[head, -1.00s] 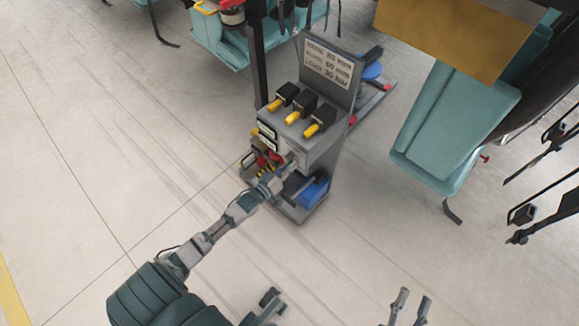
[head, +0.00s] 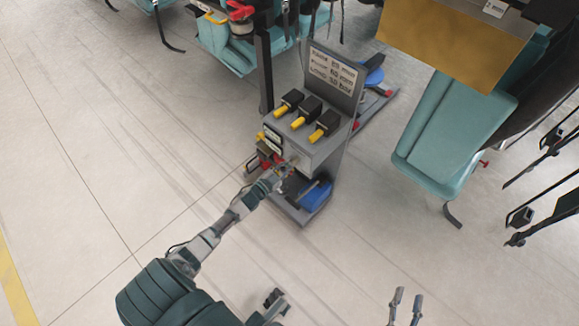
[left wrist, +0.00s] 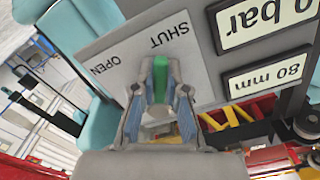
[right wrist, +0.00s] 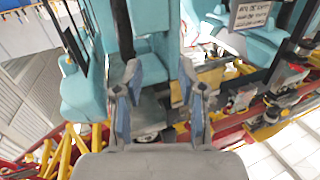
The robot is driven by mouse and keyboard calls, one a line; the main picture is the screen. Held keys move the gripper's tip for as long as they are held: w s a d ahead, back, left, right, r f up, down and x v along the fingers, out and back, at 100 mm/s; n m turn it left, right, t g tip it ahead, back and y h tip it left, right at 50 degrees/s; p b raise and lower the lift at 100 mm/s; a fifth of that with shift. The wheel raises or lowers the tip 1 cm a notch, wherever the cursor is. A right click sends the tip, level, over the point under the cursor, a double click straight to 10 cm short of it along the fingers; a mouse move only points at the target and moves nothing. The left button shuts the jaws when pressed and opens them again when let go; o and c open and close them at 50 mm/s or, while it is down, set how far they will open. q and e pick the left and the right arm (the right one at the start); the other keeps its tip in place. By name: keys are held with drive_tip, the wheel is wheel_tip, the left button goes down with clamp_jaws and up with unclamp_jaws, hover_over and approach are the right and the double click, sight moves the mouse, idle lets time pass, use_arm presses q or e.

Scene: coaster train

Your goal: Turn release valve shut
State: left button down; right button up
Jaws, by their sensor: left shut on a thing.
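The release valve's green handle (left wrist: 160,78) stands out from a grey plate (left wrist: 135,42) marked SHUT and OPEN, upside down in the left wrist view. The top of the handle lies just below the word SHUT, and OPEN is further left. My left gripper (left wrist: 160,112) is shut on the handle, with a finger on each side. In the head view my left gripper (head: 285,169) is at the front of the grey control stand (head: 322,150), and the handle is hidden there. My right gripper (right wrist: 163,92) is open and empty; it also shows at the bottom of the head view (head: 405,300).
The stand has yellow-tipped black levers (head: 325,126) on top and a sign panel (head: 333,75) behind them. A blue pedal (head: 314,196) is at its foot. Readouts (left wrist: 265,75) sit beside the valve plate. Teal seats (head: 440,140) stand to the right. The floor at left is clear.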

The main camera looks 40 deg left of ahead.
use_arm(q)
drive_tip(key=shift+a+m, duration=0.25)
drive_tip(key=shift+m, duration=0.5)
drive_tip(key=shift+a+m, duration=0.2)
drive_tip(key=shift+m, duration=0.55)
use_arm(e)
drive_tip(key=shift+d+f+g, duration=0.1)
drive_tip(key=shift+f+g, duration=0.3)
drive_tip(key=shift+f, duration=0.25)
use_arm(q)
drive_tip(key=c, duration=1.2)
unclamp_jaws()
drive_tip(key=shift+r, duration=0.15)
use_arm(e)
drive_tip(key=shift+s, duration=0.1)
use_arm(q)
drive_tip(key=s, duration=0.8)
drive_tip(key=s+a, duration=0.1)
drive_tip(key=s, duration=0.3)
